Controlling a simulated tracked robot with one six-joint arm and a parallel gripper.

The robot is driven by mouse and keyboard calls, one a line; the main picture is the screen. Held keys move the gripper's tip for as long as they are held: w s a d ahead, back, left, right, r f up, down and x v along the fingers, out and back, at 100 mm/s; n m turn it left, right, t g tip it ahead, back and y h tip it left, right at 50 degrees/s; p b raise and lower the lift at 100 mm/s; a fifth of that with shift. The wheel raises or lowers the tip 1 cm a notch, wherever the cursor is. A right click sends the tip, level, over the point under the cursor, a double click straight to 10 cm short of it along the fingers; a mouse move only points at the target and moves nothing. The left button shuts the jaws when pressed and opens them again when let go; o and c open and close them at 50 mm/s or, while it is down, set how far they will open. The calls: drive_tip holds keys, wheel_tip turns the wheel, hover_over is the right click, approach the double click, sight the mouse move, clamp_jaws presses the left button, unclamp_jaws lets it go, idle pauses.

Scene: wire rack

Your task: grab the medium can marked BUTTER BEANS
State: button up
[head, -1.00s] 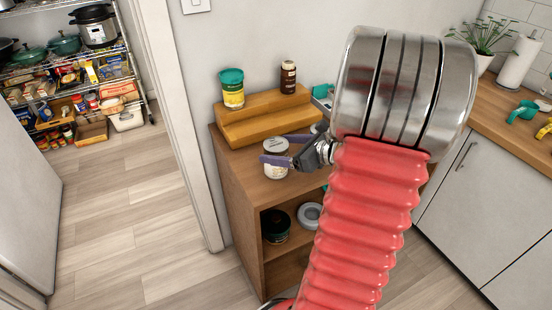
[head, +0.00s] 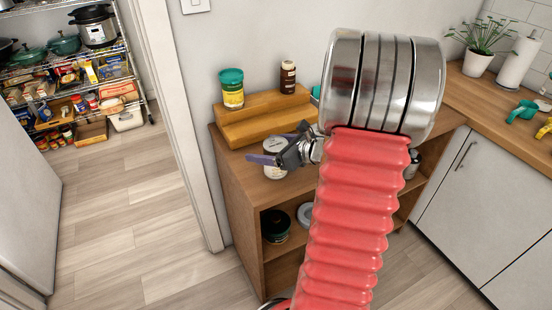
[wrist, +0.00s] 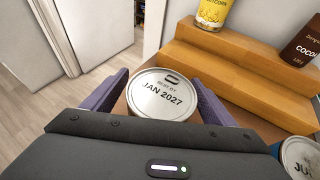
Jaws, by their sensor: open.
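A white can (head: 272,173) with a silver lid stands on the wooden cabinet top (head: 244,160), below the stepped riser. In the wrist view its lid (wrist: 163,95), printed BEST BY JAN 2027, lies between my two fingers. Its side label is hidden, and I cannot read BUTTER BEANS anywhere. My gripper (head: 283,145) is open around the can, with purple fingers on either side; whether they touch it is unclear. It also shows in the wrist view (wrist: 160,98).
Another lidded can (wrist: 300,157) stands close at right in the wrist view. A dark can (head: 276,228) sits on the shelf below.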

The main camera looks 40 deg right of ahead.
drive_tip(key=shift+c, duration=0.4)
drive_tip(key=c, duration=1.4)
drive_tip(key=shift+r, duration=0.15)
wheel_tip(320, 180, up, 10)
drive_tip(key=shift+f, duration=0.1)
